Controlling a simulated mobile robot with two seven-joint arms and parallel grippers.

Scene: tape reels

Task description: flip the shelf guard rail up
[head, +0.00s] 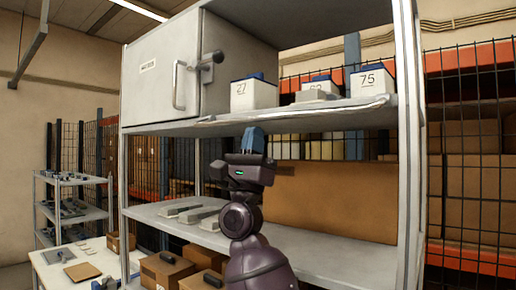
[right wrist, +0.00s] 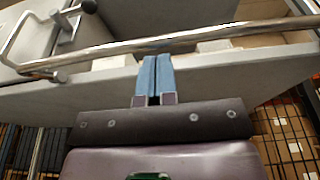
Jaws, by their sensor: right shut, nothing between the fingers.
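The guard rail (right wrist: 200,40) is a thin silver bar along the front edge of the upper shelf (right wrist: 235,68) in the right wrist view. In the head view the rail (head: 335,107) lies low along that edge, in front of the boxes. My right gripper (head: 254,141) is just below the shelf's front edge, with its blue fingers pointing up. In the right wrist view its fingers (right wrist: 155,75) are together and empty, their tips close to the rail. I cannot tell whether they touch it. My left gripper is not in view.
White boxes marked 27 (head: 253,95) and 75 (head: 372,82) stand on the upper shelf, with another between them. A grey cabinet (head: 160,75) with a handle is at the left. Grey parts (head: 190,212) lie on the lower shelf. A post (head: 408,150) bounds the right.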

